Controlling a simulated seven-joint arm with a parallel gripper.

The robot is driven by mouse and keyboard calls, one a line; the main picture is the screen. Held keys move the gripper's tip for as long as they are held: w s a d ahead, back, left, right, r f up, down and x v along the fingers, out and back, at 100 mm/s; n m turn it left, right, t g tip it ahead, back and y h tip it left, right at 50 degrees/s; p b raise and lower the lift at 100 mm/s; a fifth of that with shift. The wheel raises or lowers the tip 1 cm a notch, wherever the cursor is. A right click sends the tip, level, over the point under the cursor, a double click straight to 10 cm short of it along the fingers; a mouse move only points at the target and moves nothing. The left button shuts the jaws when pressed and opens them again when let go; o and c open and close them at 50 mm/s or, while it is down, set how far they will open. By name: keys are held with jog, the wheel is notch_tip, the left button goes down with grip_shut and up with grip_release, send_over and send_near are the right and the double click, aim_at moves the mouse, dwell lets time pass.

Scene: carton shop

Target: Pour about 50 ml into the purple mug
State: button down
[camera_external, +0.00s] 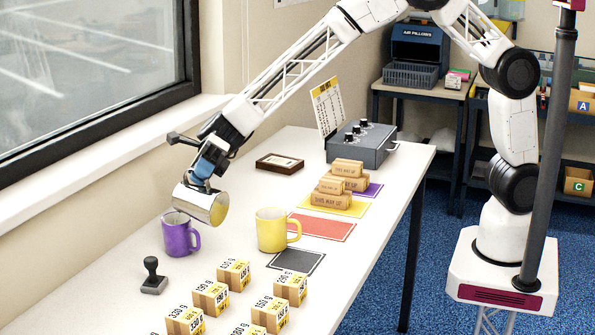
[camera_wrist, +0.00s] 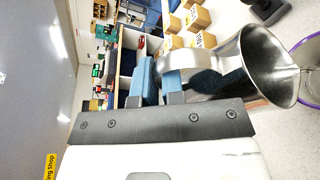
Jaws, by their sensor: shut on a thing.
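My gripper (camera_external: 206,168) is shut on the handle of a shiny metal jug (camera_external: 203,206). In the wrist view, my gripper's blue fingers (camera_wrist: 160,84) clasp the handle, and the jug (camera_wrist: 270,68) lies tipped with its wide mouth towards the right. The purple mug (camera_external: 177,240) stands upright on the white table, just below the tilted jug. Its purple rim (camera_wrist: 312,42) shows at the right edge of the wrist view. A thin pale streak runs from the jug's lip towards the mug, like liquid. The level inside the mug is hidden.
A yellow mug (camera_external: 271,232) stands to the right of the purple mug. A black stamp (camera_external: 152,277) and several small labelled cartons (camera_external: 211,298) stand in front. Coloured mats (camera_external: 325,228), wooden blocks (camera_external: 331,200) and a grey control box (camera_external: 361,147) are further back.

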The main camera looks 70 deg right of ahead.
aim_at(220, 191)
jog(key=shift+w+r+m, duration=0.15)
jog(key=shift+w+m, duration=0.1)
jog(key=shift+m, duration=0.05)
dwell(0.8)
jog(key=s, duration=0.1)
jog(key=s+f+n, duration=0.1)
jog(key=s, duration=0.1)
jog(key=s+f+n, duration=0.1)
jog(key=shift+s+a+t, duration=0.1)
jog(key=shift+s+t, duration=0.05)
jog(key=shift+t, duration=0.25)
jog(key=shift+s+f+n+t+h, duration=0.25)
jog(key=shift+f+n+t+h, duration=0.05)
jog(key=shift+n, duration=0.2)
jog(key=shift+s+f, duration=0.15)
jog(key=shift+f, duration=0.05)
jog(key=shift+s+f+n, duration=0.1)
jog(key=shift+n, duration=0.2)
jog(key=s+f+n+t, duration=0.5)
jog(key=s+n, duration=0.3)
jog(key=shift+a+f+n+t+h, duration=0.25)
jog(key=shift+f+n+t+h, duration=0.05)
jog(key=shift+f+n+h, duration=0.1)
dwell(1.1)
